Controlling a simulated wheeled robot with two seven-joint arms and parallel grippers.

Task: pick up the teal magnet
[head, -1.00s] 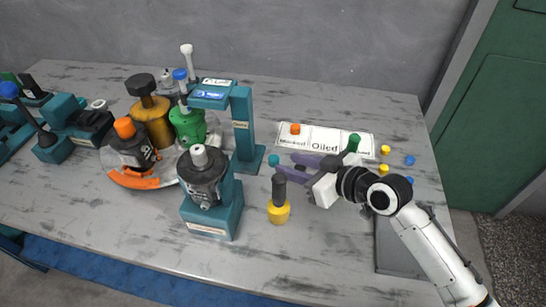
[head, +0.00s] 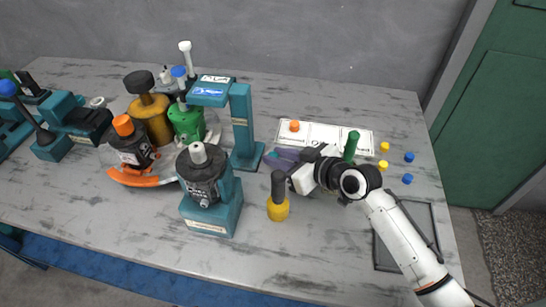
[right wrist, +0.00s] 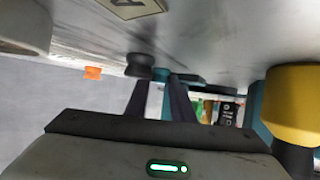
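The teal magnet was visible at the purple fingertips in the earlier head view; now I cannot make it out there, and the fingers seem to cover its spot. My right gripper (head: 273,159) is low over the table, right of the teal press stand (head: 243,125). In the right wrist view its two dark fingers (right wrist: 158,90) stand apart with a pale gap between. A small teal patch (right wrist: 163,76) shows at their tips; I cannot tell whether it is the magnet or the stand's foot. A dark knob (right wrist: 140,66) is beside it. My left gripper is out of view.
A yellow piece with a black handle (head: 278,208) stands just in front of the gripper. A white labelled card (head: 325,136) with an orange peg (head: 294,126) lies behind. A green peg (head: 351,146) stands close to my wrist. A motor on a teal block (head: 212,215) is left.

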